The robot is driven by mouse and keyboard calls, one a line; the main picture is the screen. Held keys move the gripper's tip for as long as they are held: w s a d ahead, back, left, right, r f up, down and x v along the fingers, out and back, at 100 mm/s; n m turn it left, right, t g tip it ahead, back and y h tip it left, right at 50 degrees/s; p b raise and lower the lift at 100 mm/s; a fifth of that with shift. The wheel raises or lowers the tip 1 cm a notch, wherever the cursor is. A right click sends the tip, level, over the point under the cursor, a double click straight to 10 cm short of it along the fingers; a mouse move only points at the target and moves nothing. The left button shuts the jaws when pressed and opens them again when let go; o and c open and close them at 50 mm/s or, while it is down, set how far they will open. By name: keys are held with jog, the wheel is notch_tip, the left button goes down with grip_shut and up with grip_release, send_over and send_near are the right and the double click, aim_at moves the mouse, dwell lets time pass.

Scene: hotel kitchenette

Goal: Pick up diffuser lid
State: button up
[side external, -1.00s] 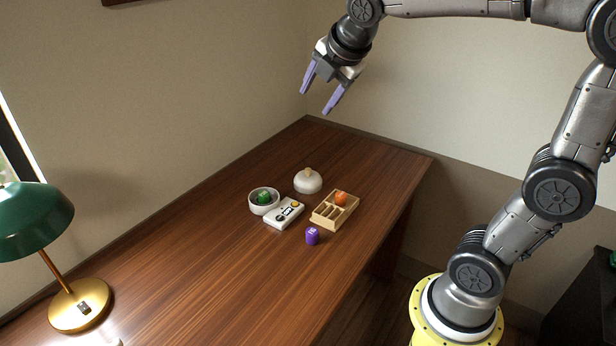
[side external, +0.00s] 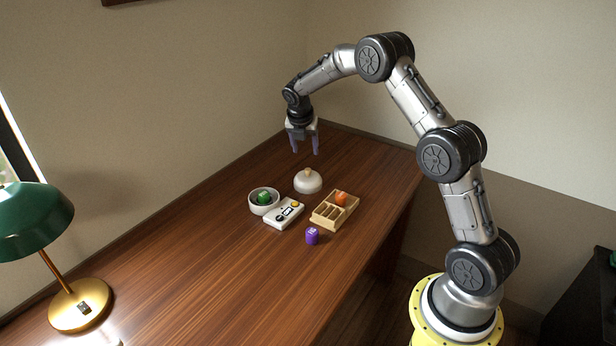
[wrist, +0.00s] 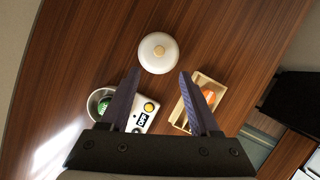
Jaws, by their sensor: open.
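The diffuser lid (side external: 308,182) is a white dome with a small tan knob, resting on the wooden desk behind the other small items. It also shows whole in the wrist view (wrist: 158,54), beyond my fingertips. My gripper (side external: 304,150) points down above the lid, apart from it. Its two purple fingers are open and empty; in the wrist view the gripper (wrist: 159,74) has its fingers spread, with the lid ahead of the space between them.
A green lamp (side external: 35,222) stands left. The front desk is clear.

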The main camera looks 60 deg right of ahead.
aim_at(308, 170)
jog(key=x, duration=1.1)
jog(key=shift+w+d+f, duration=0.2)
jog(key=shift+f, duration=0.1)
grip_shut()
